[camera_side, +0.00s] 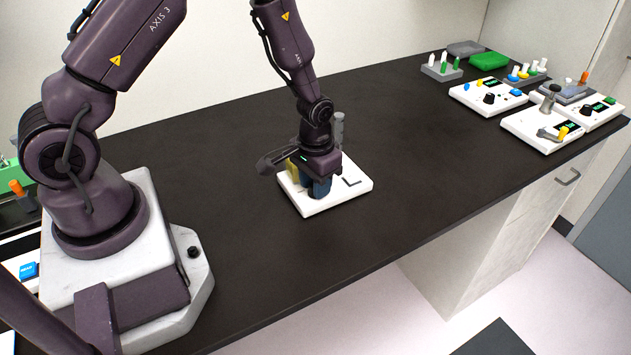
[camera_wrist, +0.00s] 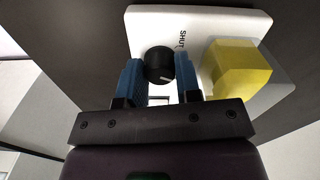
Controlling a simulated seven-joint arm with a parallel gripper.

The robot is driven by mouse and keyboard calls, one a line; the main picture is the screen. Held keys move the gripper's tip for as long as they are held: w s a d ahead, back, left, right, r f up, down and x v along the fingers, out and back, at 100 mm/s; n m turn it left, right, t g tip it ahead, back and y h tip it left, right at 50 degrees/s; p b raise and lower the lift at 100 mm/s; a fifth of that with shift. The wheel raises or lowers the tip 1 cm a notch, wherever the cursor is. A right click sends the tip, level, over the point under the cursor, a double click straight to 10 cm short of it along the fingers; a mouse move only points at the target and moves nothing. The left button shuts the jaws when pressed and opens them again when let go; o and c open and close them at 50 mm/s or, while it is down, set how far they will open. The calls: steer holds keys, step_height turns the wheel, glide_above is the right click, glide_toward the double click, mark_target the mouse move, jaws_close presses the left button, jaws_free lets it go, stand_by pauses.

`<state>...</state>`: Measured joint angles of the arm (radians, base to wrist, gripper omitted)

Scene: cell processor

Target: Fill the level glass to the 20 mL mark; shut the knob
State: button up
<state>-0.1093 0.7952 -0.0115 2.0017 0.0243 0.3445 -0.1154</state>
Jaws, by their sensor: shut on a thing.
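A white unit (camera_side: 350,197) lies flat on the dark bench, and its plate (camera_wrist: 150,18) also fills the top of the wrist view. My gripper (camera_side: 319,187) points down over it, its blue fingers shut on a round black knob (camera_wrist: 159,62). The knob has a pale pointer line, and the word SHUT is printed on the plate beside it. No scale marks can be read, so I cannot tell the level.
A grey upright cylinder (camera_side: 339,128) stands at the unit's back, partly behind my gripper. White control units (camera_side: 541,130) and a rack of vials (camera_side: 441,70) stand far right. The bench between is clear. The bench's front edge runs below the unit.

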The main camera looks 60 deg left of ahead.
steer(key=shift+m, duration=1.1)
steer(key=o, duration=0.9)
steer(key=shift+r, duration=4.05)
